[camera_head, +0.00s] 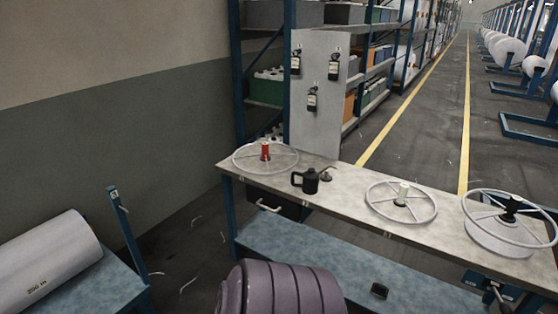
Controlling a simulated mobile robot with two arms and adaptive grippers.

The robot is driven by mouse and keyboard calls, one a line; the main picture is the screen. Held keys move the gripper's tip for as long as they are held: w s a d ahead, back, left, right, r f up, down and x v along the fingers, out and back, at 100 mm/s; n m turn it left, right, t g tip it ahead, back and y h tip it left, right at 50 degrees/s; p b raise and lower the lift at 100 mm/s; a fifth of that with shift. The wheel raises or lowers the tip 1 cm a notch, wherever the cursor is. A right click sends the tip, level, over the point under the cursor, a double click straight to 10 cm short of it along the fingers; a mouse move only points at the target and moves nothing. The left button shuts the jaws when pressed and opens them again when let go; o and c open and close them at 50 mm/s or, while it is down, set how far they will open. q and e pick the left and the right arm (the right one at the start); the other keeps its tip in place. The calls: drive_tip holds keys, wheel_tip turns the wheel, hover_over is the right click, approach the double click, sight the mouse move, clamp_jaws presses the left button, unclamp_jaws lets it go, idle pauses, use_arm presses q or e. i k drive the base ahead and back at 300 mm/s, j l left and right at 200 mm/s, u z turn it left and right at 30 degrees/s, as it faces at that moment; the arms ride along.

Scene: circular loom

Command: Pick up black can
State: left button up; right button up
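A small black can (310,182) stands upright on the grey top of a long workbench (346,203). Its handle points left. A thin spout-like piece (327,175) shows just right of it; I cannot tell whether it belongs to the can. Neither of my grippers shows in this view. Nothing is seen touching the can.
On the bench, a wheel with a red spool (265,151) lies left of the can. A white roll on a blue stand (106,285) is at the lower left. Shelving (265,90) stands behind.

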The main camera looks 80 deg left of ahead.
sight(310, 178)
drive_tip(key=u, duration=2.5)
drive_tip(key=z, duration=4.1)
drive_tip(key=k+j+u, duration=0.1)
drive_tip(key=u, duration=1.55)
drive_tip(key=j+u, duration=0.35)
drive_tip(key=i+j+u, duration=0.1)
drive_tip(key=j+u, duration=0.25)
drive_tip(key=i+j+u, duration=0.15)
drive_tip(key=j+u, duration=0.2)
drive_tip(key=i+j+u, duration=0.15)
drive_tip(key=j+u, duration=0.25)
